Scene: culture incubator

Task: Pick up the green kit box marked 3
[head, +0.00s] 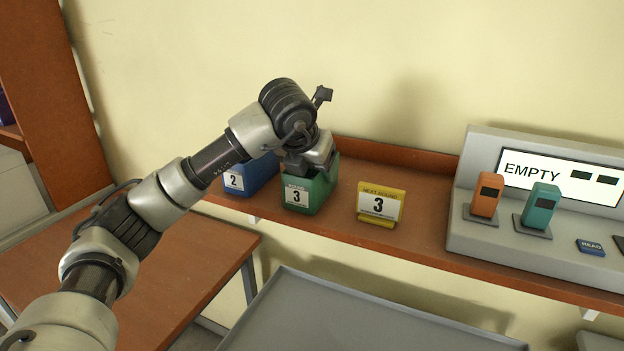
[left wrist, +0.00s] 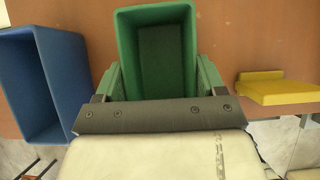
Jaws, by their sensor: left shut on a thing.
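The green kit box (head: 308,193) marked 3 is on the wooden shelf in the head view, upright and open at the top. In the left wrist view the green box (left wrist: 155,20) looks empty. My left gripper (head: 303,165) reaches down to it from above and is shut on it; in the left wrist view the gripper (left wrist: 155,95) has its fingers at the near part of the box. I cannot tell whether the box's base touches the shelf. My right gripper is in neither view.
A blue box (head: 240,180) marked 2 stands close on the left. A yellow sign (head: 381,204) reading "NEXT ROUND 3" stands on the right. A grey console (head: 480,236) reading "EMPTY" holds an orange device (head: 487,196) and a teal device (head: 540,206). A grey surface (head: 350,310) lies below the shelf.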

